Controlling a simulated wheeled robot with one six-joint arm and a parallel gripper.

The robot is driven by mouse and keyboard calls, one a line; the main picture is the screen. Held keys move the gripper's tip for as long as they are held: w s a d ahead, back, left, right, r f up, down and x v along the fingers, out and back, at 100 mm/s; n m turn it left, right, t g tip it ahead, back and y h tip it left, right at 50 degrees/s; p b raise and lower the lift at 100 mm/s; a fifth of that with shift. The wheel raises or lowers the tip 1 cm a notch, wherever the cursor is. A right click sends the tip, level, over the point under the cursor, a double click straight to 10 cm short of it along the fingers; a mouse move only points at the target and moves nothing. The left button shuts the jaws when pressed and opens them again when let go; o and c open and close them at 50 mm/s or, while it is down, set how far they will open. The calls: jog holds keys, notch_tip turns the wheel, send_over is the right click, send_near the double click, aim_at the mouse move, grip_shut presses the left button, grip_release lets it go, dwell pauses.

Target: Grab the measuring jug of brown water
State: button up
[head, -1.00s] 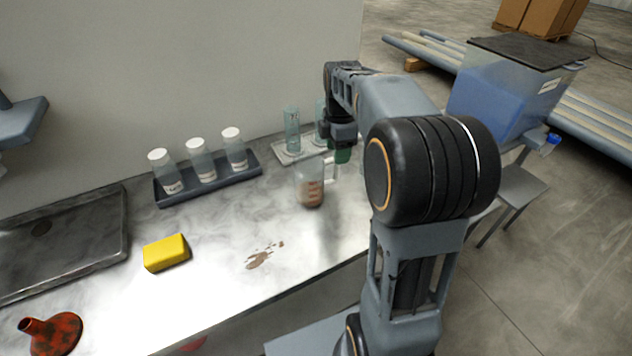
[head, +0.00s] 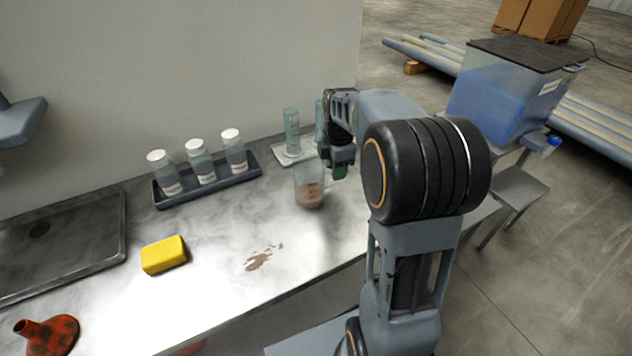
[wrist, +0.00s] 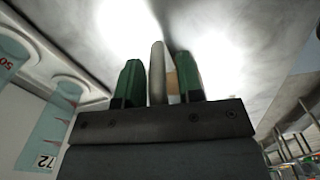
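The clear measuring jug (head: 309,187) stands upright on the bench with brown water in its lower part and reddish marks on its side. My gripper (head: 340,170) is at the jug's right, on its handle side, with its green fingertips low beside the jug. In the wrist view my gripper (wrist: 159,80) has its two green fingers apart. A pale upright strip, which looks like the jug's handle (wrist: 157,72), stands between them with small gaps visible. A brownish patch shows behind it. In the head view the gripper hides the handle.
Glass cylinders (head: 292,130) stand on a pale tray (head: 284,158) behind the jug. A dark rack (head: 211,187) holds white-capped bottles. A yellow sponge (head: 164,254), a brown spill (head: 262,258), a red funnel (head: 57,335) and a metal tray (head: 110,255) are further left.

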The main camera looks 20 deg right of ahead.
grip_shut()
jog(key=shift+r, duration=0.1)
dwell(0.4)
jog(key=shift+r, duration=1.3)
jog(key=shift+s+r, duration=0.1)
jog(key=shift+r, duration=0.25)
jog(key=s+a+r, duration=0.1)
jog(key=s+r, duration=0.8)
jog(key=s, duration=0.4)
jog(key=shift+s+a+r, duration=0.15)
jog(key=shift+a+r, duration=0.05)
jog(key=shift+a, duration=0.2)
jog(key=shift+s, duration=0.15)
dwell(0.5)
